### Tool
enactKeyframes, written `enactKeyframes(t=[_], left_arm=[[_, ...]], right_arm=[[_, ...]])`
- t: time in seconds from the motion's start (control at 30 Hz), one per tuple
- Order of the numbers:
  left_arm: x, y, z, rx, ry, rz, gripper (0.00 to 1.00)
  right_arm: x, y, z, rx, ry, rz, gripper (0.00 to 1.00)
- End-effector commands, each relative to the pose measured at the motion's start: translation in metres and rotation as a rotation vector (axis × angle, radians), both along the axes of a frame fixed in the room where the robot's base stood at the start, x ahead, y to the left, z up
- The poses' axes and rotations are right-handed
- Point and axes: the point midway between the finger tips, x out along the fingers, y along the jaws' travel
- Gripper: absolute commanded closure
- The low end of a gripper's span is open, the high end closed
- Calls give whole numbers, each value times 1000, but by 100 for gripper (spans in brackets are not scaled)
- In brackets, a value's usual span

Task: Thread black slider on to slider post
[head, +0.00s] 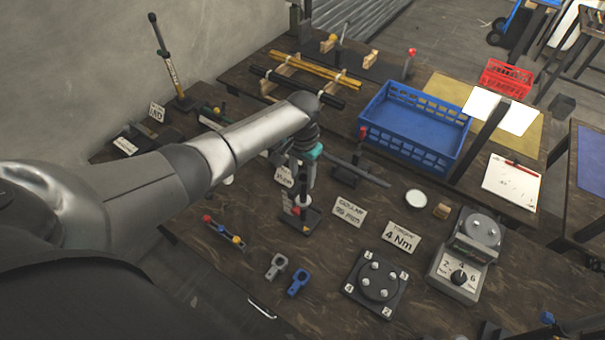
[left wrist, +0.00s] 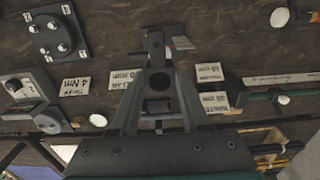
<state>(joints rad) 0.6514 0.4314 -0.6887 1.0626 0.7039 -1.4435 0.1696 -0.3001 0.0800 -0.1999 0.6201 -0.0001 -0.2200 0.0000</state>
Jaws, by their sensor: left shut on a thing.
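My left gripper (head: 302,182) reaches in from the left, pointing down over the middle of the table. In the left wrist view its two fingers (left wrist: 158,76) close in on a dark piece with a round hole (left wrist: 159,82), which looks like the black slider. In the head view the gripper hides this piece. Just below the fingers is a small stand with a black base (head: 299,222) and red and white parts; the stand (left wrist: 155,40) also shows beyond the fingertips. I cannot tell whether this stand is the slider post, or whether the piece touches it. My right gripper is not in view.
A blue crate (head: 410,125) stands behind to the right. A tall post (head: 166,58) leans at the back left. Signs, a grey clip (head: 276,266), a blue clip (head: 298,282), a numbered plate (head: 378,284) and a torque tester (head: 465,255) lie around the stand.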

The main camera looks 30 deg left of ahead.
Motion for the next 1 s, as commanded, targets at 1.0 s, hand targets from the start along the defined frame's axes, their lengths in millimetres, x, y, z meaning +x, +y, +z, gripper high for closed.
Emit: enactKeyframes(t=[1.0], left_arm=[[0,0,-26,0,0,-1,100]], right_arm=[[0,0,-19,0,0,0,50]])
